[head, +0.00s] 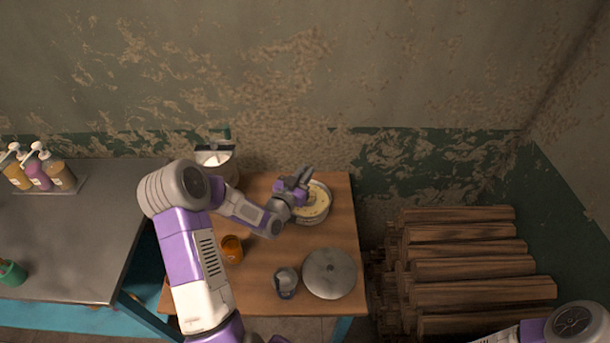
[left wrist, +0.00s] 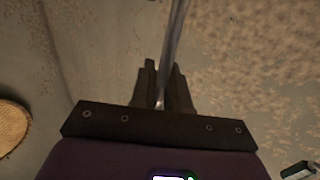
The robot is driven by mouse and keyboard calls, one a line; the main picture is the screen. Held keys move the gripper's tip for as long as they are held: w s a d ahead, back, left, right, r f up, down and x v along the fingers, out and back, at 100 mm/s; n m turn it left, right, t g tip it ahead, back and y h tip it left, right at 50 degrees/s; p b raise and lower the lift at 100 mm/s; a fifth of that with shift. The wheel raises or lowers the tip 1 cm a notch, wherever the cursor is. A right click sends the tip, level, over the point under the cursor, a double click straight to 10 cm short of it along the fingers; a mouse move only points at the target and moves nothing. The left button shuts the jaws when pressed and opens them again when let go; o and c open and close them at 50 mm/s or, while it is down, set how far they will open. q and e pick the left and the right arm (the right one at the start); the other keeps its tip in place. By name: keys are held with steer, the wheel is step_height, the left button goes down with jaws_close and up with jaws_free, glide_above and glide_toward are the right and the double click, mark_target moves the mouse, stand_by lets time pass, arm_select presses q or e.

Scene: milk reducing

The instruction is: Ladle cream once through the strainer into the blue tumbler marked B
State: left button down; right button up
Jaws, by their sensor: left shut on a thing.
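A pot of pale yellow cream (head: 318,207) stands at the back right of the wooden table. My left gripper (head: 300,181) is over the pot's back left part. It is shut on a thin metal handle (left wrist: 178,38), which runs up between its fingers (left wrist: 162,88) in the left wrist view. The handle looks like the ladle's; its bowl is hidden. A small grey-blue cup (head: 286,283) stands near the table's front. Its top looks pale, but I cannot tell whether a strainer sits on it, and no letter is readable. My right gripper is out of view.
A round grey lid (head: 329,273) lies right of the small cup. An orange cup (head: 232,249) stands beside my left arm. A pale container (head: 216,160) is at the back left. Bottles (head: 40,170) stand on the metal counter (head: 70,235). Stacked wood (head: 465,265) is at right.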

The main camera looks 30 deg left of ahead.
arm_select(q)
steer(key=shift+r+p, duration=1.05)
steer(key=shift+r, duration=1.25)
steer(key=shift+a, duration=0.1)
steer(key=shift+s+a+n, duration=0.1)
steer(key=shift+a+n, duration=1.4)
steer(key=shift+a, duration=0.2)
steer(key=shift+d+r+m+b, duration=0.5)
steer(key=shift+d+m+b, duration=0.2)
steer(key=shift+d+b, duration=0.2)
steer(key=shift+d+r+m+b, duration=0.45)
steer(key=shift+d+m+b, duration=0.25)
steer(key=shift+d+b, duration=0.15)
